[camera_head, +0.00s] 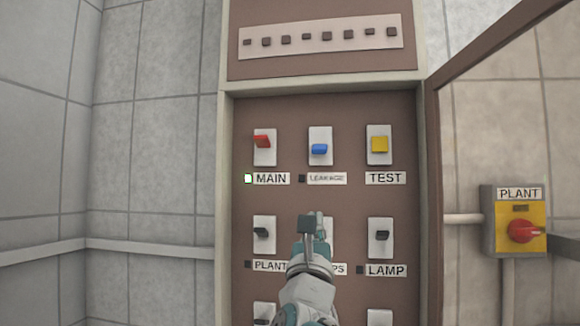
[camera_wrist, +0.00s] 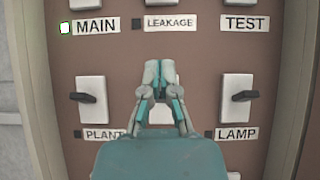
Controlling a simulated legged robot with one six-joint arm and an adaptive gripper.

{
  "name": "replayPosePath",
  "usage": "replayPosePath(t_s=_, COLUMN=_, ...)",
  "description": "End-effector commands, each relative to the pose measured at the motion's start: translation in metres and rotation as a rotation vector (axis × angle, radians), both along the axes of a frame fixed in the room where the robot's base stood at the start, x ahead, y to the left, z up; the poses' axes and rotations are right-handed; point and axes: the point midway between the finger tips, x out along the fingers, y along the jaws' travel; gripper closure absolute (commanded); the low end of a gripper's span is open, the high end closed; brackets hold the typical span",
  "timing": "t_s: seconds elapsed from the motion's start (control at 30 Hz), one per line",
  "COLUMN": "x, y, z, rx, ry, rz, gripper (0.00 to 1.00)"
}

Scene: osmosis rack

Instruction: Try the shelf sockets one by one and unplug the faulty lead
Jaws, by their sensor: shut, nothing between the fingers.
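No shelf sockets or lead are in view; a brown switch panel (camera_head: 350,195) is in front of me. It holds a red MAIN switch (camera_head: 262,141), a blue LEAKAGE switch (camera_head: 319,149) and a yellow TEST button (camera_head: 379,145). Below are a dark PLANT switch (camera_head: 261,232), a switch hidden behind my gripper, its label ending in "PS", and a dark LAMP switch (camera_head: 382,236). The lamp (camera_head: 248,178) beside MAIN is lit whitish-green; the others look dark. My gripper (camera_head: 314,222) is shut and empty in front of the middle switch, also in the wrist view (camera_wrist: 158,72). Contact cannot be told.
A yellow box (camera_head: 515,215) labelled PLANT with a red rotary knob (camera_head: 523,231) hangs on the right wall, beyond an open cabinet door frame (camera_head: 433,190). A strip of small squares (camera_head: 320,38) is above. More switch plates show at the bottom edge. Tiled wall stands left.

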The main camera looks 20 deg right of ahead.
Motion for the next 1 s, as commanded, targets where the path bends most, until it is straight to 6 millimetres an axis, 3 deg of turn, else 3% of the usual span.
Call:
replayPosePath(t_s=0.47, x=0.003, y=-0.004, z=0.005, rx=0.016, ry=-0.022, rz=0.005, gripper=1.00)
replayPosePath(t_s=1.0, x=0.057, y=-0.040, z=0.057, rx=0.015, ry=-0.021, rz=0.005, gripper=1.00)
